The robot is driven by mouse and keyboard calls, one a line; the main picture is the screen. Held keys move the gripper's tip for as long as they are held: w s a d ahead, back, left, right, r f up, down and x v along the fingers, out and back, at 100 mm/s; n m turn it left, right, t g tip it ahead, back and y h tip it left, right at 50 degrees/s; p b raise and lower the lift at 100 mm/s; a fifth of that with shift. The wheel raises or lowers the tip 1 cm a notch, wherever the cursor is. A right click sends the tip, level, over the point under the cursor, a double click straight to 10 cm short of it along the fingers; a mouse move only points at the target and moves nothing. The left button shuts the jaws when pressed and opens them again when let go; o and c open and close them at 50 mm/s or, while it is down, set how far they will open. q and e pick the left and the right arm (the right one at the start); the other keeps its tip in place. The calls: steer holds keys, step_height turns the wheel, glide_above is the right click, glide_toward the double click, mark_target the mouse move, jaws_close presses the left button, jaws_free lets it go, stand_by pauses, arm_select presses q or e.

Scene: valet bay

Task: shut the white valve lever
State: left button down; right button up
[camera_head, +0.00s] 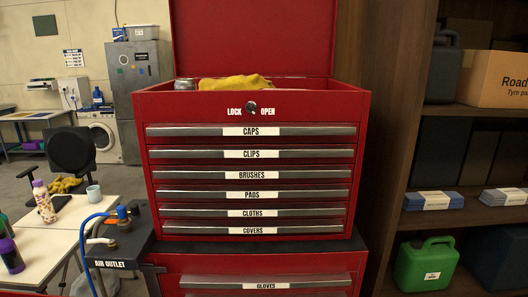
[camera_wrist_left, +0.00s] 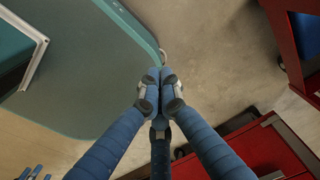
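The white valve lever (camera_head: 101,242) shows in the head view at the lower left. It is on the dark air outlet block (camera_head: 130,247) beside the red tool chest, close to a blue hose (camera_head: 84,232) and a blue fitting (camera_head: 122,213). The lever lies roughly sideways; I cannot tell its exact valve position. My left gripper (camera_wrist_left: 159,78) shows only in the left wrist view. The lever is not seen in that view.
The red tool chest (camera_head: 250,187) with labelled drawers fills the middle. A white table (camera_head: 60,232) with bottles and a mug stands left, by a black chair (camera_head: 70,165). Brown shelves (camera_head: 465,115) stand right. In the wrist view, a grey-green panel (camera_wrist_left: 90,80) lies beyond the fingers.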

arm_select(q)
steer(key=s, duration=0.2)
steer(key=m+t+y, duration=0.4)
steer(key=m+t, duration=0.9)
steer(key=t, duration=0.1)
glide_toward(100, 242)
steer(key=w+a+p, duration=0.1)
steer(key=w+a+f+p, duration=0.1)
steer(key=w, duration=0.1)
steer(key=w+a+p, duration=0.1)
steer(key=w, duration=0.1)
steer(key=shift+f, duration=0.35)
steer(key=shift+w+a+f+p, duration=0.1)
steer(key=shift+w+f+p, duration=0.2)
steer(key=shift+w, duration=0.25)
